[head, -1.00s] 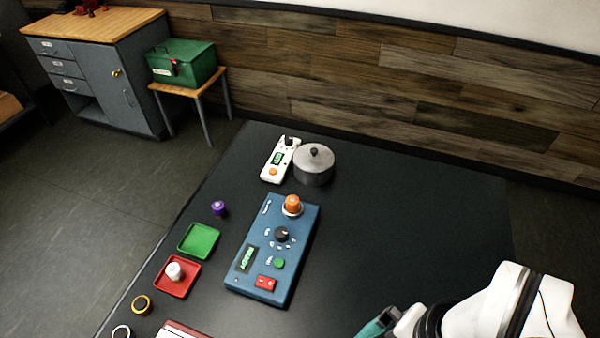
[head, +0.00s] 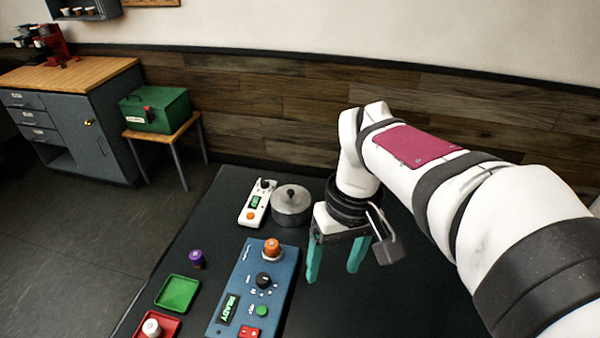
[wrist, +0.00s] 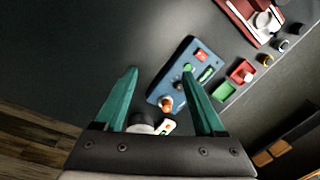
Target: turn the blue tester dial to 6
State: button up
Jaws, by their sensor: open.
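The blue tester (head: 254,290) lies on the dark table, left of my gripper in the head view. Its black dial (head: 264,281) sits mid-panel, below an orange-topped part (head: 272,249) and above a green button (head: 262,311). The tester's screen (head: 228,309) is lit and appears to read READY. The dial's setting is too small to read. My gripper (head: 335,278) is open and empty, above the table and apart from the tester. In the wrist view, the tester (wrist: 170,92) shows beyond and between the teal fingers (wrist: 164,97).
A white meter (head: 257,203) and a lidded grey pot (head: 291,206) stand behind the tester. A purple-topped part (head: 197,259), a green tray (head: 177,292) and a red tray (head: 143,329) with a white part (head: 152,327) lie to its left. A green box (head: 155,109) sits on a stool.

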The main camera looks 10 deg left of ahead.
jog(key=w+a+f+n, duration=0.2)
jog(key=w+a+n, duration=0.25)
jog(key=a, duration=0.25)
jog(key=n, duration=0.5)
send_near(263, 277)
jog(key=shift+h, duration=0.4)
jog(key=f, duration=0.6)
jog(key=a+f, duration=0.1)
jog(key=f, duration=0.2)
jog(key=shift+s, duration=0.25)
jog(key=shift+d, duration=0.1)
grip_shut()
